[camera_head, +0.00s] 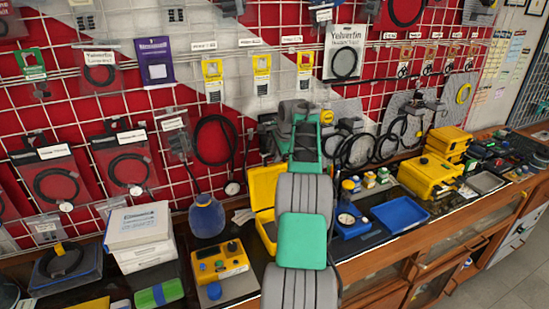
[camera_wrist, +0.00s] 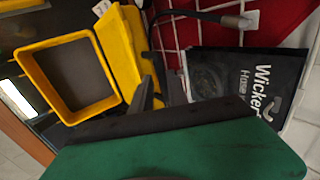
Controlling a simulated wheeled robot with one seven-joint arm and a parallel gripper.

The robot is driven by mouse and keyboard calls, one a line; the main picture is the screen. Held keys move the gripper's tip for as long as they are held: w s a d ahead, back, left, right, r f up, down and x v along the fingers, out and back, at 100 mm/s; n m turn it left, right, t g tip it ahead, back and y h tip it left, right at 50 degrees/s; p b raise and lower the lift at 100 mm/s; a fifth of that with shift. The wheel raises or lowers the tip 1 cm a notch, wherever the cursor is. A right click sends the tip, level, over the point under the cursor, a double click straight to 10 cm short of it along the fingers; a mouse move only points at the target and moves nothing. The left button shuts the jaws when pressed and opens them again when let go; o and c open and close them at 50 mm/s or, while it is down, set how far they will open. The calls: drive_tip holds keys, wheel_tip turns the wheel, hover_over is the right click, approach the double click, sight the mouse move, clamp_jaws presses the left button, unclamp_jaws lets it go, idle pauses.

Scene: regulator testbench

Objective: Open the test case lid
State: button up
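The yellow test case stands on the bench with its lid raised. In the head view its lid (camera_head: 264,184) and base (camera_head: 262,221) show just left of my arm, which hides their right side. The wrist view shows the base's open rim (camera_wrist: 91,62) around a dark, empty-looking interior, and the lid (camera_wrist: 122,48) standing beside it. I cannot tell whether a finger touches the lid, or how far apart the fingers are.
A yellow control box (camera_head: 220,263) and a blue round container (camera_head: 206,216) stand left of the case. A blue gauge unit (camera_head: 349,221) and a blue tray (camera_head: 401,214) lie right of it. The wall grid behind holds hoses and a black packet (camera_wrist: 236,82).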

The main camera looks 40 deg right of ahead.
drive_tip(key=v, duration=0.6)
drive_tip(key=shift+r, duration=0.1)
drive_tip(key=s+a+f+n+g+y, duration=0.1)
drive_tip(key=s+f+n, duration=0.1)
drive_tip(key=f+n, duration=0.4)
drive_tip(key=s+a+f+n+g, duration=0.1)
drive_tip(key=s+f+n, duration=0.25)
drive_tip(key=f, duration=0.45)
drive_tip(key=s+a+f+n+g+y, duration=0.2)
drive_tip(key=s+a+f+n, duration=0.1)
drive_tip(key=s+a+f, duration=0.25)
drive_tip(key=s+a+r+n+g+h+b, duration=0.1)
drive_tip(key=s+a+n, duration=0.35)
drive_tip(key=a, duration=1.15)
drive_tip(key=s+a+r+n+b, duration=0.1)
drive_tip(key=s+a, duration=0.7)
drive_tip(key=a, duration=0.7)
drive_tip(key=w+a+r+n+t+b, duration=0.1)
drive_tip(key=w+a+r+n+t, duration=0.1)
drive_tip(key=a+r, duration=0.6)
drive_tip(key=a+n+t, duration=0.1)
drive_tip(key=a+n, duration=0.1)
drive_tip(key=a, duration=0.2)
drive_tip(key=shift+w+t+b, duration=0.3)
drive_tip(key=shift+w+t, duration=0.1)
